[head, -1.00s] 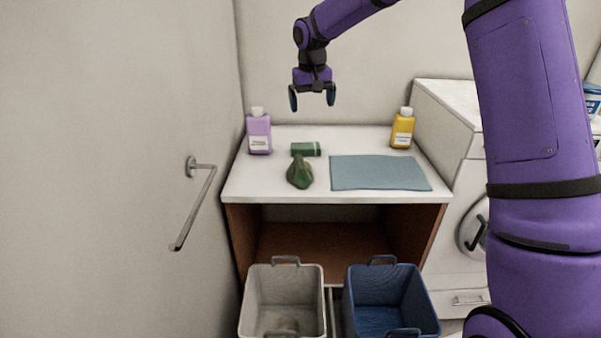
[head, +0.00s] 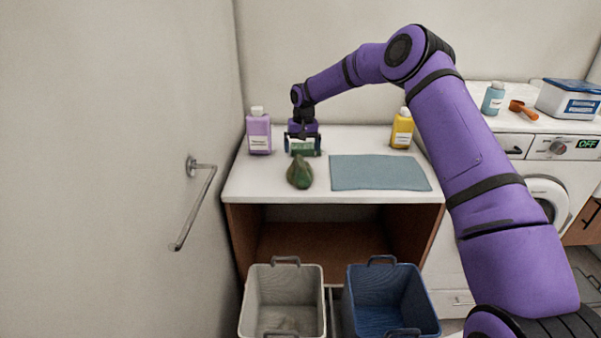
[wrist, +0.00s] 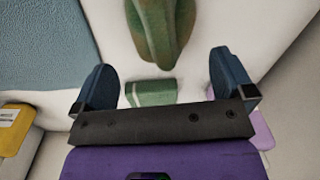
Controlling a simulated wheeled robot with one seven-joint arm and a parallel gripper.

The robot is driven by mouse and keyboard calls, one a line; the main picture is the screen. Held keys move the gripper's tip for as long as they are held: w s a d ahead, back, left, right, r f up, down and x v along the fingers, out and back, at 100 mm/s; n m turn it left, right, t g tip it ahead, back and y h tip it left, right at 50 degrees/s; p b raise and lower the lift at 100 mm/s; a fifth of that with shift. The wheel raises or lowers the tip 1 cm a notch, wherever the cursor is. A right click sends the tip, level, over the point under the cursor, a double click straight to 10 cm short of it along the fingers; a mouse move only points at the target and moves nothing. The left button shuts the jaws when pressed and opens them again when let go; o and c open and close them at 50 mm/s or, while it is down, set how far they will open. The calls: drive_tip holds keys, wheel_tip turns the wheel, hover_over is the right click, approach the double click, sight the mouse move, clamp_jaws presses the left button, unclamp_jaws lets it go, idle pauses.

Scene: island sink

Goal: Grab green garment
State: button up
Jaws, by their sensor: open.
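A crumpled dark green garment (head: 300,173) with brownish patches lies on the white counter. It also shows at the top of the wrist view (wrist: 165,30). Just behind it lies a small rolled green cloth with a pale edge (head: 304,147), partly hidden by my gripper; it also shows in the wrist view (wrist: 150,93). My gripper (head: 303,152) is open and points down over the roll. In the wrist view, the roll appears between my two spread fingers (wrist: 164,84), with the crumpled garment beyond them. I cannot tell whether the fingers touch anything.
A purple bottle (head: 258,134) stands left of my gripper near the wall. A yellow bottle (head: 402,130) stands at the back right. A blue-grey mat (head: 380,173) lies flat on the counter (head: 250,185). A grey basket (head: 262,300) and a blue basket (head: 365,300) stand below.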

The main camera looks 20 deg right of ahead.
sight(301, 161)
wheel_tip(301, 161, down, 8)
drive_tip(key=shift+w+a+r, duration=0.1)
drive_tip(key=shift+a, duration=0.05)
drive_tip(key=c, duration=0.9)
